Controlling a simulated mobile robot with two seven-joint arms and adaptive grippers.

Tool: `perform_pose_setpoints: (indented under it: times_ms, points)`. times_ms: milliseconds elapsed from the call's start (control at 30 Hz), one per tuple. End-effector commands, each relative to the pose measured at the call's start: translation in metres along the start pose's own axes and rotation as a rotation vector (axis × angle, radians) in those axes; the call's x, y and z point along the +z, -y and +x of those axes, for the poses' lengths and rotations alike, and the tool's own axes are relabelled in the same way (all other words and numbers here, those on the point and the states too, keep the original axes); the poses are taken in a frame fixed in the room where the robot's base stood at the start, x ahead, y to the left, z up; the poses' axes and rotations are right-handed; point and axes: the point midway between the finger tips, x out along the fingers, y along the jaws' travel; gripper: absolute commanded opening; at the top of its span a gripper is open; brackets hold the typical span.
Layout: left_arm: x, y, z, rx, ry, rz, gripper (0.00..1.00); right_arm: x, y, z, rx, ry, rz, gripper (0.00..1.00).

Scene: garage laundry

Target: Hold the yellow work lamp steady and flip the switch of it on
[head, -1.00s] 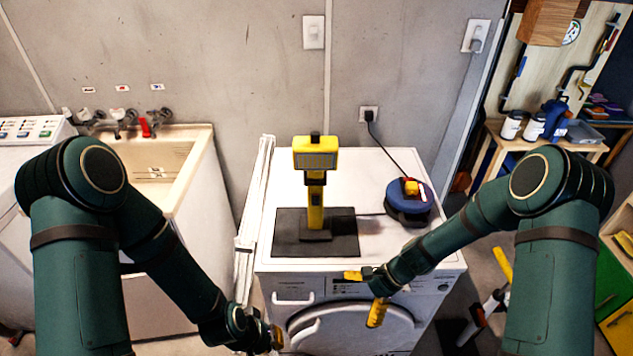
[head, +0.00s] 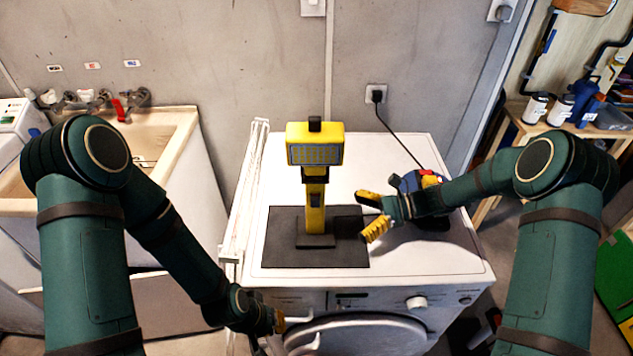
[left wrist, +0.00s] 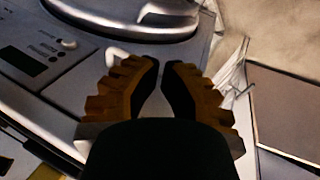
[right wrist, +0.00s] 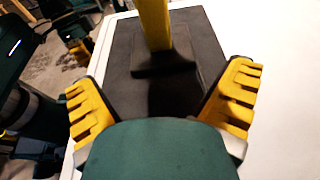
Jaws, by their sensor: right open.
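The yellow work lamp (head: 315,200) stands upright on a dark mat (head: 285,250) on top of the white washing machine, its light panel facing me. Its stem also shows in the right wrist view (right wrist: 155,25). I cannot make out its switch. My right gripper (head: 364,215) is open and empty, just right of the lamp stem and apart from it, fingers pointing at it. My left gripper (head: 279,320) is low in front of the machine's front, away from the lamp. In the left wrist view its fingers are close together with a narrow gap and nothing between them.
A blue cable reel (head: 437,180) sits behind my right forearm, partly hidden, near a cord to the wall outlet (head: 376,95). A white folded rack (head: 245,190) stands at the machine's left side, by the sink (head: 180,125). The machine's front right top is clear.

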Motion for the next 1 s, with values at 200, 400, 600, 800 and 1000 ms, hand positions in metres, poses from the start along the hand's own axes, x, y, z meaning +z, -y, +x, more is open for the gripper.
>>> perform_pose_setpoints:
  times_ms: [200, 400, 600, 800, 1000]
  points:
    - [0.002, 0.002, 0.005, 0.000, 0.003, 0.002, 0.00, -0.001, 0.000, 0.015, 0.003, 0.001, -0.001, 1.00]
    - [0.004, 0.004, 0.012, 0.001, 0.009, 0.003, 0.00, -0.002, -0.001, 0.041, 0.004, 0.000, -0.001, 1.00]
    - [0.007, 0.007, 0.019, 0.002, 0.015, 0.005, 0.00, -0.002, -0.001, 0.068, 0.003, 0.000, -0.001, 1.00]
    - [0.007, 0.009, 0.023, 0.002, 0.013, 0.005, 0.00, -0.001, 0.000, 0.088, 0.002, 0.000, -0.001, 1.00]
    - [0.006, 0.009, 0.025, 0.002, 0.011, 0.006, 0.00, -0.001, 0.000, 0.099, 0.001, -0.001, -0.001, 1.00]
